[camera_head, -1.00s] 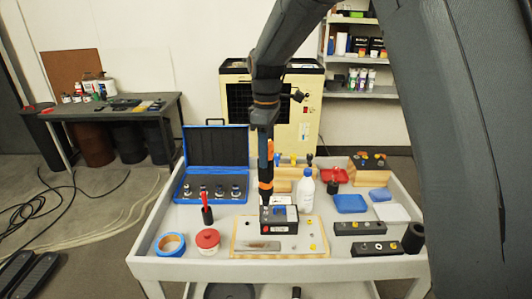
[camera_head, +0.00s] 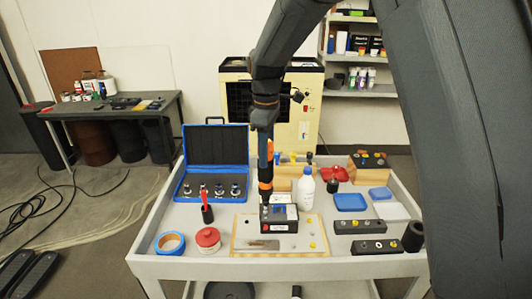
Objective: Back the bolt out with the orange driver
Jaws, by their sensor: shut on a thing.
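My gripper (camera_head: 265,165) points straight down over the cart and is shut on the orange driver (camera_head: 265,187). The driver stands upright, with its lower end at the left part of a dark block-shaped unit (camera_head: 282,226). The unit has a grey top with small blue and metal parts and sits on a tan board (camera_head: 310,246). The bolt is too small or hidden behind the driver tip to make out. I cannot tell whether the tip is seated in it.
The board lies on a grey cart (camera_head: 290,268). Around it are an open blue case (camera_head: 214,152), blue tape (camera_head: 170,243), a red-lidded tin (camera_head: 207,238), a white bottle (camera_head: 306,190) and dark bars with fittings (camera_head: 360,227). A blue tray (camera_head: 350,202) lies right.

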